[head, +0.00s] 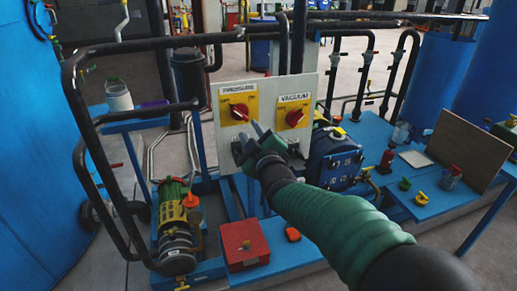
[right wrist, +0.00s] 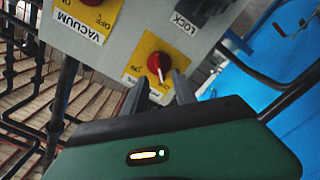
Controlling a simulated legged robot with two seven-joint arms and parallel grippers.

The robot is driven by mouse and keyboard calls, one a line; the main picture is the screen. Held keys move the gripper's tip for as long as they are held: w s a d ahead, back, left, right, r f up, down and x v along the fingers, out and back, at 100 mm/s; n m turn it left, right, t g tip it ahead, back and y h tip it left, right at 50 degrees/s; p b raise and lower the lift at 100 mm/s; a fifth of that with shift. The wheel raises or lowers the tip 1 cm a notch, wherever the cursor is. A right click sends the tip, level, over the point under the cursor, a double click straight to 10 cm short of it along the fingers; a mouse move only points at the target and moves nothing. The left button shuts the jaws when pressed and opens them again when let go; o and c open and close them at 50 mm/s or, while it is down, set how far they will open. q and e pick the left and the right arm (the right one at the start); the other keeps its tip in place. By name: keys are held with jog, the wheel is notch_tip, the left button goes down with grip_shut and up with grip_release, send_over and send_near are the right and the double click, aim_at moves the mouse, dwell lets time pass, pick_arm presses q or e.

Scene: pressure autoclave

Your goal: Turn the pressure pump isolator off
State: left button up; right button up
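The pressure pump isolator (head: 239,112) is a red knob on a yellow plate, under the PRESSURE label at the upper left of a pale panel (head: 310,82). In the right wrist view its red knob (right wrist: 158,62) sits just beyond my fingertips, with a white mark pointing down the picture. My right gripper (head: 252,136) is in front of the panel, just below and right of this knob. In the right wrist view the gripper (right wrist: 160,82) has its fingers apart, with nothing held between them. Whether a fingertip touches the knob is unclear. My left gripper is not in view.
A similar red VACUUM knob (head: 295,118) is to the right on the panel. A dark handle (right wrist: 208,8) is by a LOCK label. Black pipes (head: 110,150) run at the left. A red box (head: 244,243) and a pump (head: 178,235) stand below the panel.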

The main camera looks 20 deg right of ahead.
jog(key=s, duration=0.9)
jog(key=shift+f, duration=0.1)
jog(key=s+d+f+m+g+p, duration=0.1)
jog(key=s+f+m+g+p, duration=0.8)
jog(key=s+f+g, duration=0.6)
jog(key=s+f+p, duration=0.2)
jog(key=s+f, duration=0.2)
jog(key=s, duration=0.4)
jog(key=shift+d+f+p, duration=0.25)
jog(key=shift+d+p, duration=0.15)
